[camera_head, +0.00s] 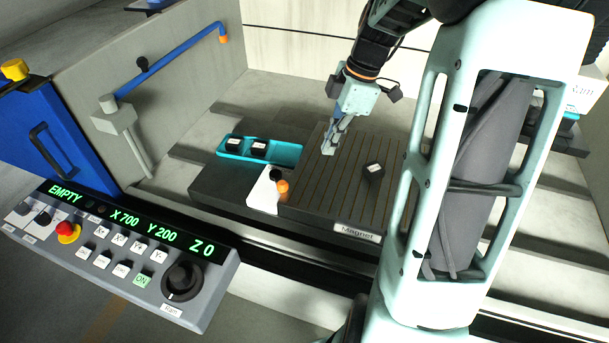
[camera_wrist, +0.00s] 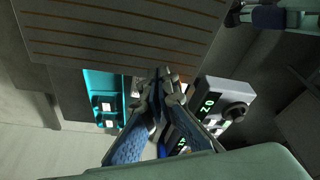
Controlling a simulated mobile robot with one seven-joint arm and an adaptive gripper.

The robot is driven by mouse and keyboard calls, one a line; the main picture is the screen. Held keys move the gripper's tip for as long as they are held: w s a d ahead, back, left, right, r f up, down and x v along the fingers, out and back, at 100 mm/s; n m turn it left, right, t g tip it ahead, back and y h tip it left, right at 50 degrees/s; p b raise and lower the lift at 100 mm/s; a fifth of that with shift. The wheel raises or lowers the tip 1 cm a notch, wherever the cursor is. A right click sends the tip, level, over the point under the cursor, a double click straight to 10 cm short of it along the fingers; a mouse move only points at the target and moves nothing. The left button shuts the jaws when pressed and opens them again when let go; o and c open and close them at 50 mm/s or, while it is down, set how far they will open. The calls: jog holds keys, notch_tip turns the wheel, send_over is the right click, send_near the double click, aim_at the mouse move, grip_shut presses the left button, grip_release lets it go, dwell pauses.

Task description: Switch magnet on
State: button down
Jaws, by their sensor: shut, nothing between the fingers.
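The magnet (camera_head: 345,205) is a dark plate with brownish stripes and a "Magnet" label (camera_head: 357,232) on its front edge. It also fills the top of the wrist view (camera_wrist: 120,35). A white switch block (camera_head: 264,195) with a black part and an orange knob (camera_head: 282,186) stands against its left side. My gripper (camera_head: 328,146) is shut and empty, above the plate's far left part, to the right of and beyond the switch block. In the wrist view my fingers (camera_wrist: 165,75) hide most of the switch block.
A small dark block (camera_head: 374,168) with a white label lies on the magnet. A cyan tray (camera_head: 288,152) left of it holds two similar blocks. A control panel (camera_head: 128,250) in front reads "EMPTY X700 Y200 Z0". A blue pipe (camera_head: 180,60) is at the left wall.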

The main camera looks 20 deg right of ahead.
aim_at(279, 179)
jog(key=shift+s+r+n+y, duration=0.2)
jog(key=shift+r+n+y, duration=0.1)
jog(key=shift+y, duration=0.4)
jog(key=shift+f, duration=0.1)
jog(key=x, duration=1)
jog(key=shift+s, duration=0.1)
jog(key=shift+w+a+p, duration=0.1)
jog(key=shift+a+p, duration=0.1)
jog(key=shift+a, duration=0.75)
jog(key=shift+w+a+p, duration=0.15)
jog(key=shift+a, duration=0.85)
